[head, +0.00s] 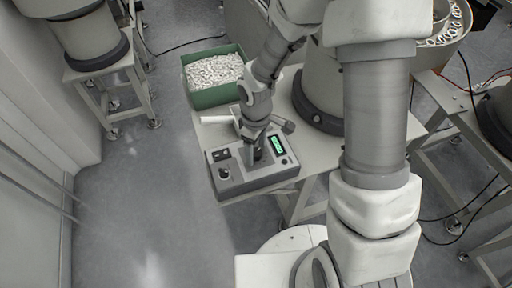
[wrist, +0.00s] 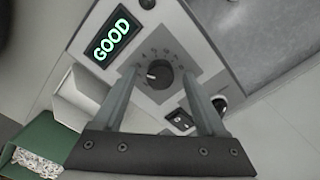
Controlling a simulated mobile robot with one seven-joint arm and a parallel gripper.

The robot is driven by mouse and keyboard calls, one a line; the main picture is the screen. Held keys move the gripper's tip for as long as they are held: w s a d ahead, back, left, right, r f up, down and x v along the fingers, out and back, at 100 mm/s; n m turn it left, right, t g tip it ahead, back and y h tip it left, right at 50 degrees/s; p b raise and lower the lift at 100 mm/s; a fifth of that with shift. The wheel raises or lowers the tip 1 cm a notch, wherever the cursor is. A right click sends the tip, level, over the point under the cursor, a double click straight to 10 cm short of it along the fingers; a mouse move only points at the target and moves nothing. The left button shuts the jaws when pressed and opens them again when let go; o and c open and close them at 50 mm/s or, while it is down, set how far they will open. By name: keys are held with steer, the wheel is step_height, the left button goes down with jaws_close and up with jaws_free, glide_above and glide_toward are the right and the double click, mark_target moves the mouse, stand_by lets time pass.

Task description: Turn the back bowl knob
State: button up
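A grey control box (head: 240,183) sits on the table's near end, with a lit green display (head: 277,145). In the wrist view the display (wrist: 110,39) reads GOOD. A black dial knob (wrist: 159,75) with a white pointer and a printed scale around it is beside the display. My gripper (wrist: 158,74) is open, with one finger on each side of this knob and a visible gap on both sides. In the head view my gripper (head: 259,160) is low over the box and hides this knob. I cannot tell whether the fingertips reach down beside it.
A second black knob (head: 224,173) and a rocker switch (head: 221,155) are at the box's left. A round button (head: 284,161) is near its right edge. A green bin (head: 213,98) of white parts stands behind. Open floor (head: 140,210) lies left.

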mark_target(256, 152)
steer(key=shift+r, duration=0.1)
step_height(256, 152, up, 17)
steer(key=p, duration=0.4)
steer(key=shift+r, duration=0.1)
stand_by(0.3)
steer(key=s+d+r+m+t+p, duration=0.1)
steer(key=s+d+r+m+t, duration=0.1)
steer(key=s+d+r+m, duration=0.3)
steer(key=s+d+r+m+t+p, duration=0.1)
steer(key=s+d+r+m+t, duration=0.2)
steer(key=r, duration=0.9)
steer(key=s+d+m, duration=0.3)
steer(key=s, duration=0.2)
steer(key=shift+s+r+t, duration=0.15)
steer(key=shift+r+t, duration=0.05)
steer(key=shift+t, duration=0.1)
stand_by(3.9)
